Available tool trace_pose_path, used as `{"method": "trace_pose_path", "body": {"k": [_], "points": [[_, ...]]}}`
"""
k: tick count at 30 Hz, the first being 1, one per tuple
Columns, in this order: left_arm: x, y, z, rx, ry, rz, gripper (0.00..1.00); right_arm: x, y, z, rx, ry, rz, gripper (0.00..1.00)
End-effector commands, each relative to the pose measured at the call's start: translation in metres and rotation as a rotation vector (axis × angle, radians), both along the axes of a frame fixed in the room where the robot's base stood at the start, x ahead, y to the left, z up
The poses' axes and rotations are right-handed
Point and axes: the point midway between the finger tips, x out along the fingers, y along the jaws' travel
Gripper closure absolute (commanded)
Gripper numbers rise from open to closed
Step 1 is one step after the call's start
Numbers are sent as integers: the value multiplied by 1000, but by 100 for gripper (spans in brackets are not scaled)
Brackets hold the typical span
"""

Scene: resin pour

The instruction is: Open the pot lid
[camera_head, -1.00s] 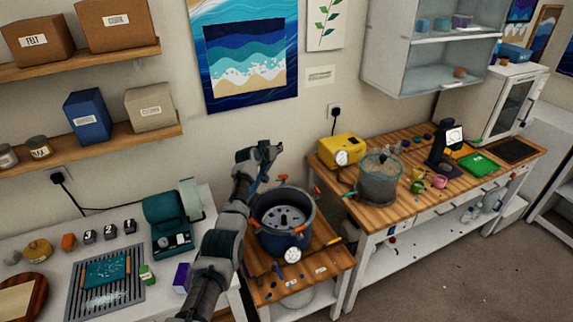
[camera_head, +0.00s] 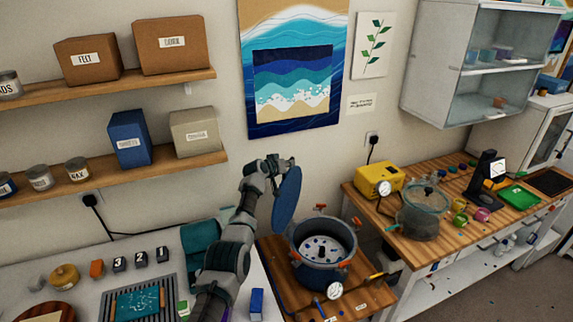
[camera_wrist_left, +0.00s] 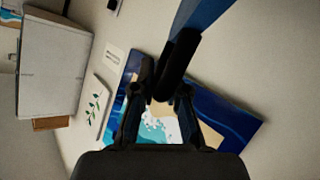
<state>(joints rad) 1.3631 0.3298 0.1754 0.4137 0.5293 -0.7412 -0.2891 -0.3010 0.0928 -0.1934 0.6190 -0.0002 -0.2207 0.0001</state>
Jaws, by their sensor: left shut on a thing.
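The blue pot (camera_head: 325,276) stands on the low wooden stand with its top open. Its inside shows a pale perforated plate with dark holes. The pot's round blue lid (camera_head: 287,196) hangs on edge in the air, up and left of the pot and apart from it. My left gripper (camera_head: 274,167) is shut on the lid. In the left wrist view, a black bar (camera_wrist_left: 176,66), apparently the lid's handle, is between the fingers (camera_wrist_left: 165,92), with the blue lid (camera_wrist_left: 203,14) beyond it. My right gripper is not in view.
A dial gauge (camera_head: 334,291) sits at the pot's front. To the right, a wooden bench holds a grey pot with a clear cover (camera_head: 424,196) and a yellow box (camera_head: 378,179). Shelves with boxes (camera_head: 128,138) are on the left wall. A seascape picture (camera_head: 293,80) hangs behind the lid.

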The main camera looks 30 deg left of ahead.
Motion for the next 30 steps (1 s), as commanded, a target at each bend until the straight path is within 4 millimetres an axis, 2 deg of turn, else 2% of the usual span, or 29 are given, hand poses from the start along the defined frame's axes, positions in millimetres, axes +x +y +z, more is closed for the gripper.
{"method": "trace_pose_path", "body": {"k": [7, 8, 10, 16, 20, 26, 30], "points": [[-2, 8, 3, -4, -9, 7, 100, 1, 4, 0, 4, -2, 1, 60], [-2, 8, 3, -4, -9, 7, 79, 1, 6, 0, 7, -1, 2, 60], [-1, 7, 3, -3, -8, 5, 62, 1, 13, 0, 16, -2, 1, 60], [-1, 2, 5, 1, -7, 4, 62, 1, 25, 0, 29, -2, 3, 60], [-1, 0, 6, 2, -7, 4, 62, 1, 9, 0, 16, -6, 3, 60], [-8, 7, 7, 1, -9, 6, 62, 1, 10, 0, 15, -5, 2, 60], [-21, 12, 9, 0, -8, 7, 62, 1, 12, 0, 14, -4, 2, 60]]}}
